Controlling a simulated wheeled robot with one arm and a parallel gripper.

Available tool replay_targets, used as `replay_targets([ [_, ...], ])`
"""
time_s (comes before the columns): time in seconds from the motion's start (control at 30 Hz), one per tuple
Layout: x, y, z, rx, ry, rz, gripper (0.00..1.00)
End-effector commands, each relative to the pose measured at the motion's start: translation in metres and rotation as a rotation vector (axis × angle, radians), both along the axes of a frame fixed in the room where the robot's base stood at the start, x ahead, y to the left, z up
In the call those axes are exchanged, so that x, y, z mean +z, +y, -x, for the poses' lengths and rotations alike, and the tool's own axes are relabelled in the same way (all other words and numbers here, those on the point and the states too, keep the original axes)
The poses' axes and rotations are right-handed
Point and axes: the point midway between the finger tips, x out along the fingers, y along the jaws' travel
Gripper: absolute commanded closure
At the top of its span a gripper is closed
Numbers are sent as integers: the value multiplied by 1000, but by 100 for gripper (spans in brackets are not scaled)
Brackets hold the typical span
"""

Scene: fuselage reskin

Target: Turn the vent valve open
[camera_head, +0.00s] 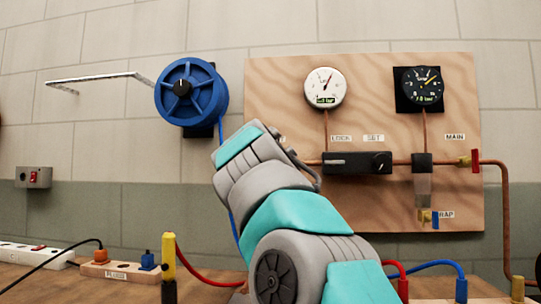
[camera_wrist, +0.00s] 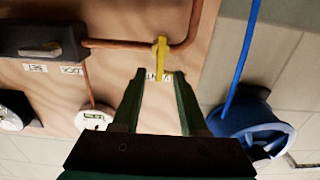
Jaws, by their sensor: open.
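In the wrist view, a yellow lever (camera_wrist: 161,55) stands on the copper pipe at the pipe's bend, across the pipe's straight run. I take it for the vent valve's handle; the label (camera_wrist: 151,75) beside it is partly covered and I cannot read it fully. My gripper (camera_wrist: 158,76) is open, with its two dark green fingers pointing at the lever. The lever's lower end shows between the fingertips; I cannot tell whether they touch it. In the head view my arm hides the gripper and this lever.
The wooden board (camera_head: 370,205) carries a white gauge (camera_head: 325,88), a black gauge (camera_head: 419,88), a black regulator block (camera_head: 357,163) and a red MAIN handle (camera_head: 475,160). A blue hose reel (camera_head: 191,92) hangs left of it.

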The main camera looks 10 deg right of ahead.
Motion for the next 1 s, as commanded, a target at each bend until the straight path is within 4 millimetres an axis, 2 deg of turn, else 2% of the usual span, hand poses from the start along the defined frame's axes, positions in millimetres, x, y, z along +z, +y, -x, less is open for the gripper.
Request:
replay_targets([
  [0.13,4,-7,-23,0,0,-2,57],
  [0.3,3,-12,-40,1,-1,-1,57],
  [0.6,1,-14,-42,1,-2,0,59],
  [0.9,1,-14,-42,0,-2,0,92],
  [1.0,1,-14,-42,0,-2,0,100],
])
